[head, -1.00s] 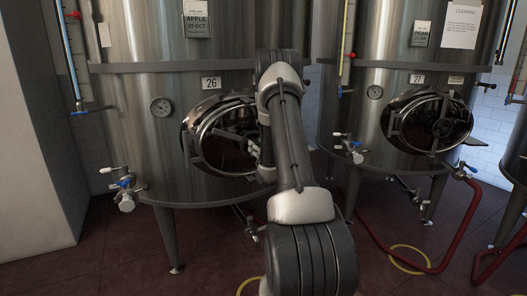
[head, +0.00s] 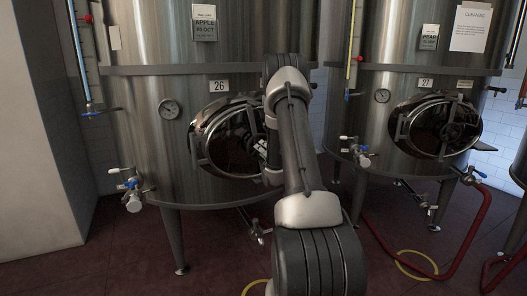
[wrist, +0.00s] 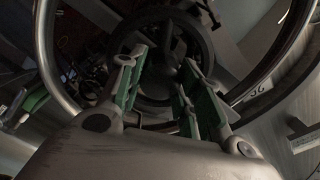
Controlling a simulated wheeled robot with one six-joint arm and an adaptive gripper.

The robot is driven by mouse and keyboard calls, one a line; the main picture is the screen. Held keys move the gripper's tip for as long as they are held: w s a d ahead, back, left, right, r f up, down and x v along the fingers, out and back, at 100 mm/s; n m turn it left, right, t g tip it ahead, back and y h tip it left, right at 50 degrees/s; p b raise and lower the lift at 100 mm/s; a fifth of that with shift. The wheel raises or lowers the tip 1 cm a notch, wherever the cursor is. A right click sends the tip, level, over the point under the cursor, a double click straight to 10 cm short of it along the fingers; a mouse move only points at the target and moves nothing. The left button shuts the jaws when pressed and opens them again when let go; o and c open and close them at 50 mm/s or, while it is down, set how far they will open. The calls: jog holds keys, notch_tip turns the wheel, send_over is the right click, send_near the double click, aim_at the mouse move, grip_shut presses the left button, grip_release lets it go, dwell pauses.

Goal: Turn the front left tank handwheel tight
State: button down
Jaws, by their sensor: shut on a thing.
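The left tank (head: 190,85), numbered 26, has an oval manway door (head: 228,150) low on its front. My gripper reaches in front of this door; in the head view my arm hides most of it and the door's middle. In the wrist view, the dark round handwheel (wrist: 150,25) sits inside the door's shiny ring. My gripper (wrist: 160,80) has its green-padded fingers on either side of the handwheel's near part, shut on it. The exact contact is dark and hard to see.
A second tank (head: 420,90), numbered 27, stands to the right with its own door. A valve (head: 132,190) sticks out at the left tank's lower left. A red hose (head: 465,230) lies on the dark red floor (head: 110,250). A pale wall (head: 35,150) stands at left.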

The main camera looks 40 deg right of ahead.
jog(key=shift+m, duration=1.1)
jog(key=c, duration=1)
grip_release()
jog(key=v, duration=1.2)
jog(key=shift+d, duration=0.1)
jog(key=shift+f, duration=0.1)
